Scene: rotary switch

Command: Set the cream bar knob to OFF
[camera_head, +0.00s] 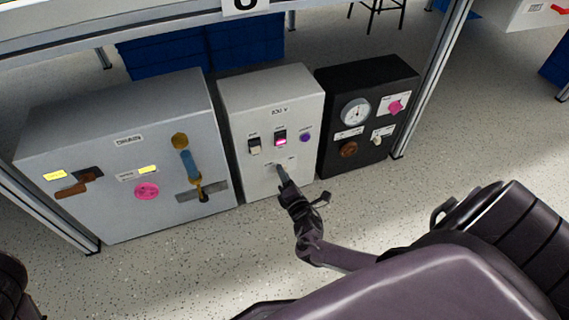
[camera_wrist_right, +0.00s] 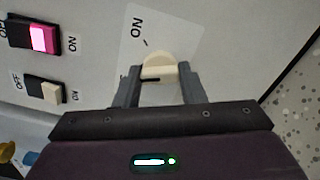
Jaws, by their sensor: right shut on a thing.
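The cream bar knob (camera_wrist_right: 160,67) is on the pale front of the middle box, on a white label plate (camera_wrist_right: 137,25). In the wrist view, an ON mark with a short tick lies above and left of the knob; no OFF mark of this knob is readable there. A dark line shows on the knob's near left part. My right gripper (camera_wrist_right: 158,84) is shut on the knob, one finger on each side. In the head view, my right gripper (camera_head: 282,177) reaches the lower middle of the white box (camera_head: 238,115) and hides most of the knob. My left gripper is not in view.
Above the knob are a cream rocker switch (camera_head: 255,146), a lit pink rocker (camera_head: 280,139) and a purple button (camera_head: 305,137). A grey box (camera_head: 95,205) with a blue-handled lever (camera_head: 188,163) stands left, a black box (camera_head: 340,87) with a gauge right. Metal posts flank them.

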